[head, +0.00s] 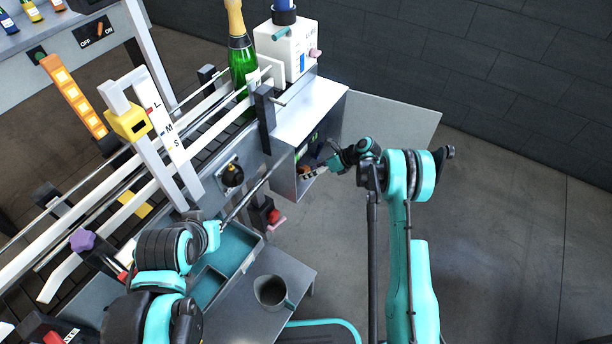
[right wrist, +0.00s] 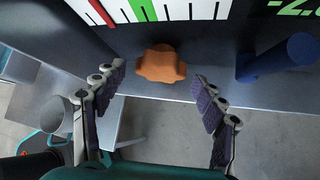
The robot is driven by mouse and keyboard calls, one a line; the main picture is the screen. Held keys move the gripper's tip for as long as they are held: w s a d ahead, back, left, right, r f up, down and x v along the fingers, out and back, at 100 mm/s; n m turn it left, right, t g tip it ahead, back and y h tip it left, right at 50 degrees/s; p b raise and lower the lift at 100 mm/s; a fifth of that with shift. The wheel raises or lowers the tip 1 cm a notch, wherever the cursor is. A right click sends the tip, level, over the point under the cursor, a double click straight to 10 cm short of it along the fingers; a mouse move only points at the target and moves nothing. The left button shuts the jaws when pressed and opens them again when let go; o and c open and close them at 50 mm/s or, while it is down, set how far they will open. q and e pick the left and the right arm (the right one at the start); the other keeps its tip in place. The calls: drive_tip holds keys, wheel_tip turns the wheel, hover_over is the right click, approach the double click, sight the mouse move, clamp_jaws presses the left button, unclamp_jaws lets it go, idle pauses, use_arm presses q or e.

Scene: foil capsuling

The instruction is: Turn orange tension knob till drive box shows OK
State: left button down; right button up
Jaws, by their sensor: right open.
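The orange tension knob (right wrist: 161,64) has a lobed rim and sits on the grey face of the drive box (head: 320,108). In the right wrist view it lies between and just beyond the fingertips of my right gripper (right wrist: 160,88), which is open and apart from it. In the head view the right gripper (head: 316,172) is at the box's open front and partly hides the knob. Above the knob, the right wrist view shows part of a scale with red, white and green areas and cut-off green digits starting "-2."; no OK is visible. My left gripper (head: 214,234) is small and unclear.
The box's door (head: 395,120) hangs open to the right. A green bottle (head: 241,55) stands on the conveyor. A grey mug (head: 271,292) sits on the lower table. Floor at right is clear.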

drive_tip(key=x, duration=0.2)
drive_tip(key=shift+w+a+f+b, duration=0.1)
drive_tip(key=shift+a+f+b, duration=0.1)
drive_tip(key=shift+a+b, duration=0.15)
drive_tip(key=shift+d, duration=0.1)
drive_tip(key=c, duration=1.2)
drive_tip(key=shift+n+t+h, duration=0.6)
drive_tip(key=shift+t+h, duration=0.2)
drive_tip(key=shift+t, duration=0.1)
drive_tip(key=shift+n+t+h, duration=0.8)
drive_tip(key=shift+t, duration=0.4)
